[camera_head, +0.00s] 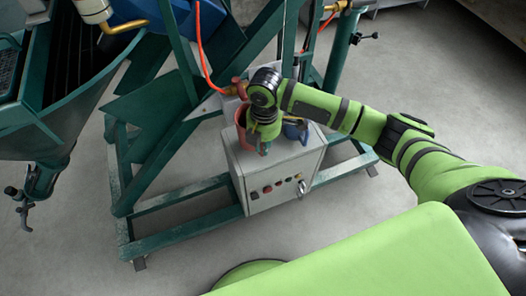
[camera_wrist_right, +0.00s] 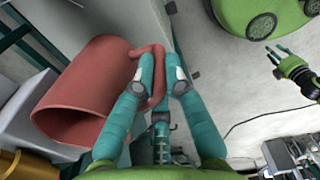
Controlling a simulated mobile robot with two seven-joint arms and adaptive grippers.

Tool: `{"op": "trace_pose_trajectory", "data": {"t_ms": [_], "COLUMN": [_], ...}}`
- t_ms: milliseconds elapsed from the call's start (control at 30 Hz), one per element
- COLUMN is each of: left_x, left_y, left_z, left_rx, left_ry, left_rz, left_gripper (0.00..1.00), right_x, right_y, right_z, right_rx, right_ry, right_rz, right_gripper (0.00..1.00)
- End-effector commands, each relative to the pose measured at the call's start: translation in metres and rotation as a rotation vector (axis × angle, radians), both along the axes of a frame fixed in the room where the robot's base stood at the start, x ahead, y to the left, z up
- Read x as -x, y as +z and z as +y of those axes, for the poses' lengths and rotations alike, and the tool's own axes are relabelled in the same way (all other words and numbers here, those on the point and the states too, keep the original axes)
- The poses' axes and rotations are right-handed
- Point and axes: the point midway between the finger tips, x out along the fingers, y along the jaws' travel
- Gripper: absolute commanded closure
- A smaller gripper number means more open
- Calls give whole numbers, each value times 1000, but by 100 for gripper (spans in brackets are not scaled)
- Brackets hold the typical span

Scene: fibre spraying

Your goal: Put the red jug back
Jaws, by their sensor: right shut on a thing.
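The red jug (camera_head: 241,123) is at the left side of the top of the grey control box (camera_head: 270,178) in the head view, partly hidden by my right gripper. Whether it rests on the box or hangs just above it, I cannot tell. In the wrist view the red jug (camera_wrist_right: 80,88) lies left of the fingers, its handle (camera_wrist_right: 158,60) between them. My right gripper (camera_wrist_right: 160,85) is shut on this handle; it also shows in the head view (camera_head: 263,150). My left gripper (camera_wrist_right: 279,58) shows small at the wrist view's right, its fingers apart and empty.
A blue object (camera_head: 296,130) stands on the box, right of my right gripper. The green steel frame (camera_head: 160,190) surrounds the box, with an orange hose (camera_head: 201,50) above. A large green hopper (camera_head: 70,100) is at the left. The floor in front is clear.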

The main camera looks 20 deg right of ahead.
Motion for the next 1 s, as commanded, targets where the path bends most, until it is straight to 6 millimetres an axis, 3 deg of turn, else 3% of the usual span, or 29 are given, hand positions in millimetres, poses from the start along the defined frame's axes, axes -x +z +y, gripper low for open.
{"op": "trace_pose_trajectory", "data": {"t_ms": [300, 633, 700, 733, 1000], "left_x": [0, 1, 1, 1, 2], "left_y": [0, -1, -1, -1, -1], "left_z": [0, 0, 1, 1, 1], "left_rx": [0, 0, -1, -2, -2], "left_ry": [0, 1, 1, 1, 2], "left_rz": [0, 2, 3, 3, 4], "left_gripper": [56, 56, 56, 56, 56], "right_x": [0, 0, 1, 1, 1], "right_y": [-38, -41, -42, -42, -41], "right_z": [0, 0, 0, 0, 0], "right_rx": [0, 1, 1, 1, 1], "right_ry": [0, -1, -1, -1, -1], "right_rz": [1, 0, 0, 0, 0], "right_gripper": [100, 100, 67, 64, 64]}}
